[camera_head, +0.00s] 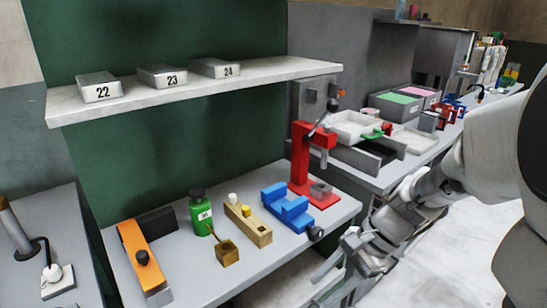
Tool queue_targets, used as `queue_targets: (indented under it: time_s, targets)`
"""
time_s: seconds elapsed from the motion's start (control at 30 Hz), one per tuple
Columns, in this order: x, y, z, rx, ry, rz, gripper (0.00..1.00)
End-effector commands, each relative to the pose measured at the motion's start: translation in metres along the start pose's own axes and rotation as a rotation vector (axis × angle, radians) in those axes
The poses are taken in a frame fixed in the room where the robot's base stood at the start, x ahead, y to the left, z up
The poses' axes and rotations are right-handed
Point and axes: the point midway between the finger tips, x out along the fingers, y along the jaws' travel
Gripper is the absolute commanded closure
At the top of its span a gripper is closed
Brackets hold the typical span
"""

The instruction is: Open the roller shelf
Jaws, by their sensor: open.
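I cannot tell for certain which part is the roller shelf. A grey open drawer-like unit (359,156) with a dark inside stands on the right bench beside white trays. A pale lower surface (290,284) shows under the front bench, partly hidden by the bench top and my gripper. My white arm reaches in from the right. My gripper (338,258) is open, beside the right front edge of the front bench and low by the gap between the benches. It appears empty; whether it touches anything is unclear.
The front bench (190,285) carries an orange-topped tool (136,246), a green bottle (202,214), wooden blocks (246,224), a blue vise (286,208) and a red press (301,160). A wall shelf (198,92) holds numbered metal blocks. Floor (440,255) is clear at lower right.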

Motion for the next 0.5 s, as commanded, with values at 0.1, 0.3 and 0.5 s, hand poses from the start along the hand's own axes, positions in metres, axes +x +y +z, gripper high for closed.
queue_targets:
  time_s: [0.1,0.3,0.5]
  targets:
    - [0.031,-0.001,-0.028,0.224,-0.115,-0.029,0.53]
    - [0.072,-0.004,-0.072,0.594,-0.305,-0.083,0.53]
    - [0.115,-0.001,-0.121,0.962,-0.500,-0.137,0.53]
